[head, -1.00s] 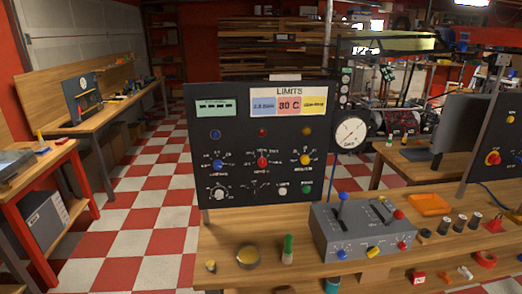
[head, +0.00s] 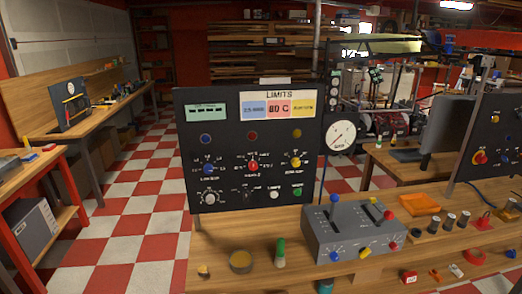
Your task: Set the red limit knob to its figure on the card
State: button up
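The red limit knob (head: 253,165) sits in the middle of a row of three knobs on the upright black panel (head: 225,130), between a blue knob (head: 208,168) and a yellow knob (head: 295,162). Small scale marks surround it; its pointer setting is too small to read. The LIMITS card (head: 279,105) is at the panel's top right, with blue, red and yellow fields. The red field appears to read 80 C; the other figures are blurred. My gripper is not in view.
A grey control box (head: 352,230) with levers and knobs stands on the wooden bench in front of the panel's right side. A round gauge (head: 341,135) is beside the panel. Checkered floor is clear at left.

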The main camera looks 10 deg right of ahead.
aim_at(253, 165)
jog(key=i+u, duration=0.2)
jog(key=u, duration=0.2)
jog(key=i+u, duration=0.45)
jog(key=u, duration=0.3)
